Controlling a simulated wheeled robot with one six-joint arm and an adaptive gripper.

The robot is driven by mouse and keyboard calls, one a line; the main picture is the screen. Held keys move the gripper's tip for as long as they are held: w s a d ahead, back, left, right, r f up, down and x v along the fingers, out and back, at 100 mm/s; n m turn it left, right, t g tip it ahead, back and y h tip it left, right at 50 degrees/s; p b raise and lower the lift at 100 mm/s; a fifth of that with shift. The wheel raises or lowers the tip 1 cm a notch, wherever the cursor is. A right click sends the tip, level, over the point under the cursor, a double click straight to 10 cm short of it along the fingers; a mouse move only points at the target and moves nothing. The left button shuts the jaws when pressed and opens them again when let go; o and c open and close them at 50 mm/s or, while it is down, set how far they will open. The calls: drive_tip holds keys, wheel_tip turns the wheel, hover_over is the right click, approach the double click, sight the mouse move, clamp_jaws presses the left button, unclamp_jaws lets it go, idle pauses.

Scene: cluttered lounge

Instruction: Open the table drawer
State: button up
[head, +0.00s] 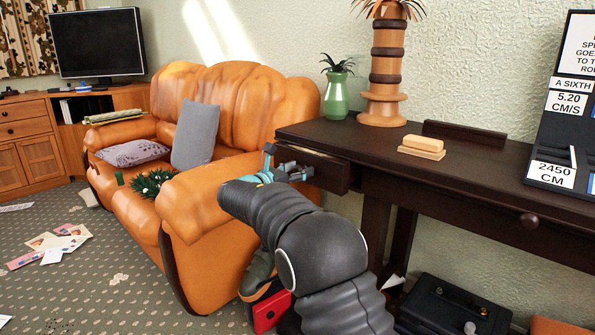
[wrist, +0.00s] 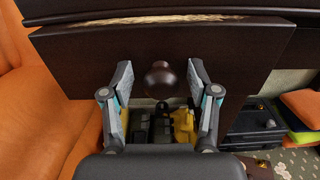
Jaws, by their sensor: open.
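The dark wooden table (head: 470,165) stands against the wall at the right of the head view. Its left drawer (head: 325,172) has a dark front that also fills the upper wrist view (wrist: 90,55). A light strip shows along the top edge of this front, between it and the tabletop. A round dark knob (wrist: 160,78) sits on the front. My gripper (head: 285,168) is at the drawer front. In the wrist view my gripper (wrist: 160,75) is open, with one finger on each side of the knob and a visible gap to it.
An orange leather sofa (head: 235,105) stands close on the left of the table. A black box (head: 455,305) is on the floor under the table. A green vase (head: 336,95), a wooden lamp base (head: 383,75) and a soap-like block (head: 423,145) stand on the tabletop. Papers (head: 50,245) lie on the carpet.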

clamp_jaws()
drive_tip(key=shift+s+a, duration=0.1)
